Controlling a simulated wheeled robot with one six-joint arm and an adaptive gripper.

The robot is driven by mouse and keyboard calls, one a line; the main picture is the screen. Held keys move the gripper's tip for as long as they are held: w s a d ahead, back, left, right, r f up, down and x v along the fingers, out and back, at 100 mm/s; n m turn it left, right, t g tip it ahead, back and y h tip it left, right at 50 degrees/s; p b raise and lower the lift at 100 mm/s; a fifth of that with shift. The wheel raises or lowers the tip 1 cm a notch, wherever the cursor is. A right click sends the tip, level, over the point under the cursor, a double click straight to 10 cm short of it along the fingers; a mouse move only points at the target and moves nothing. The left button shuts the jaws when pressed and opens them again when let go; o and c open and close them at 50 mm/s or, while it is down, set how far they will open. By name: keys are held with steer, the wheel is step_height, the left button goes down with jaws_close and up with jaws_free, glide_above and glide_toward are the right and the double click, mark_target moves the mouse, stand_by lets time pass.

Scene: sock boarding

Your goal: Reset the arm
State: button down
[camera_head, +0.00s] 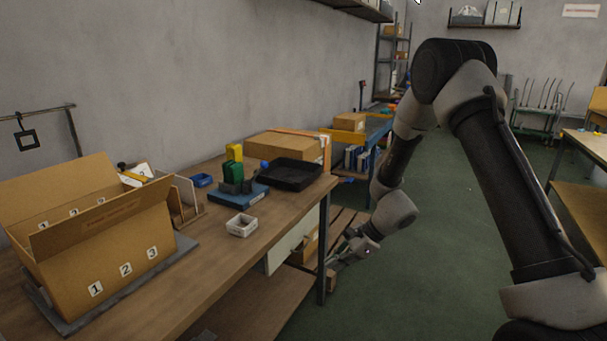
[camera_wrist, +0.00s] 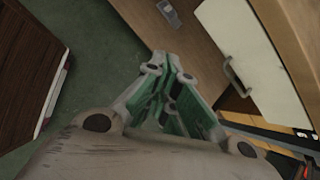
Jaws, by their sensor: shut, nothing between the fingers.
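My gripper (camera_head: 339,254) hangs low beside the right end of the wooden workbench (camera_head: 205,290), below the level of its top. In the wrist view my gripper (camera_wrist: 172,60) points toward the bench side, with its green-lined fingers closed together and nothing held between them. My arm bends over from the right of the head view and reaches down to the floor side of the bench.
A cardboard box (camera_head: 110,248) with labels 1, 2, 3 stands on the bench. A black tray (camera_head: 289,174) and a small white box (camera_head: 242,225) are also there. A white drawer front (camera_wrist: 245,50) is near the fingers. Green floor (camera_head: 440,260) is open to the right.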

steer(key=s+d+r+n+t+h, duration=0.1)
steer(key=s+d+r+n+h, duration=0.3)
steer(key=s+d+r+n, duration=0.4)
steer(key=s+d+r+n+t+h, duration=0.2)
steer(key=s+d+r+n, duration=0.6)
steer(key=s+d+r, duration=1)
step_height(320, 180, up, 7)
steer(key=shift+s+f+n+h, duration=0.15)
steer(key=shift+s+n+h, duration=0.15)
steer(key=shift+s+h, duration=0.75)
